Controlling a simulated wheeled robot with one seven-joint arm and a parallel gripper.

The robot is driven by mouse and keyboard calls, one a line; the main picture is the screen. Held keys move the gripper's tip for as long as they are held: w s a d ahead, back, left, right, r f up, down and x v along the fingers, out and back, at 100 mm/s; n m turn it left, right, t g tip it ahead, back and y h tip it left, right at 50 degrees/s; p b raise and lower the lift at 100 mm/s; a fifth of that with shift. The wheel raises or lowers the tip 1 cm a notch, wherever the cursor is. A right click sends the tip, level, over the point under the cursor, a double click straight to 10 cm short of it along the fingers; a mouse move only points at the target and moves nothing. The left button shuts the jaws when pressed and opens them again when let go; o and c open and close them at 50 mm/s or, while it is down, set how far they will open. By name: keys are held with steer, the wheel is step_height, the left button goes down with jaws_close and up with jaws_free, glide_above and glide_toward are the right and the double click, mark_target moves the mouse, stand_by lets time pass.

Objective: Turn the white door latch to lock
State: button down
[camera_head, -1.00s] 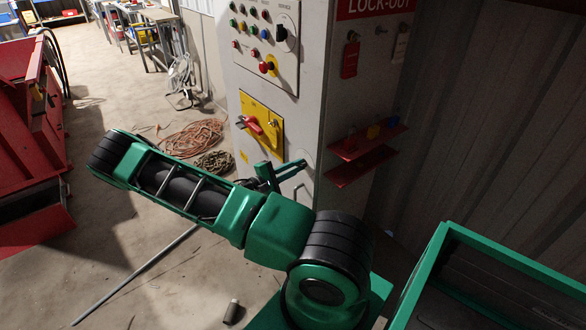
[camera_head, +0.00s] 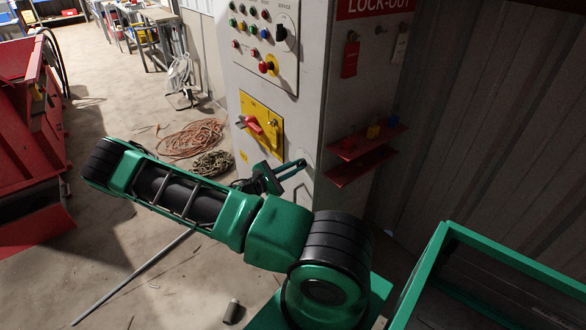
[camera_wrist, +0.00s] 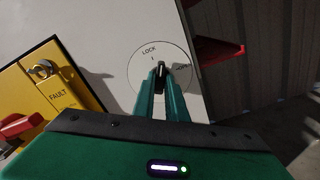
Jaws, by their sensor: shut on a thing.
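The door latch (camera_wrist: 160,67) shows in the wrist view as a small dark, shadowed piece between my fingertips. It sits on a round white plate marked LOCK at the upper left and OPEN at the right (camera_wrist: 141,61). Its visible end points up, close to the LOCK mark; its exact angle is hard to tell. My gripper (camera_wrist: 160,76) is shut on the latch, with a green finger on each side. In the head view my gripper (camera_head: 303,166) reaches the front of the grey cabinet (camera_head: 305,105) near its right edge. The latch is hidden there.
A yellow plate with a red rotary switch (camera_head: 254,126) is left of my gripper on the cabinet. A red shelf (camera_head: 352,153) with small padlocks juts from the cabinet's right side. A green-rimmed bin (camera_head: 500,262) stands at the lower right. Coiled cables (camera_head: 192,138) lie on the floor.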

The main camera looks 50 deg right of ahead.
steer(key=shift+f, duration=0.1)
steer(key=shift+s+n, duration=0.1)
steer(key=shift+n, duration=2)
steer(key=shift+n, duration=0.9)
steer(key=c, duration=1.7)
jaws_free()
